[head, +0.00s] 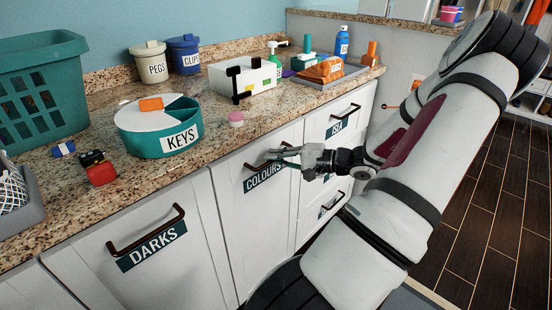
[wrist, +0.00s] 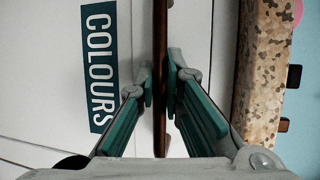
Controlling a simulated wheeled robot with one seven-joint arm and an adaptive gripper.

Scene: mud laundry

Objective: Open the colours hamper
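The colours hamper (head: 233,205) is a white front under the counter with a teal COLOURS label (head: 265,176) and a dark brown bar handle (head: 251,165). Its front looks flush with the fronts beside it. My gripper (head: 283,156) is at the handle's right part. In the wrist view the handle (wrist: 161,30) runs between my two teal-padded fingertips (wrist: 160,85), close against both, so the gripper looks shut on it. The label (wrist: 100,65) shows left of the fingers there. The exact contact is hard to see.
The darks hamper (head: 150,275) stands to the left, and small drawers (head: 338,122) to the right. The granite counter (head: 230,142) above holds a KEYS tub (head: 150,143), PEGS and CLIPS pots, a green basket (head: 40,90) and bottles. Dark floor (head: 480,215) lies open at right.

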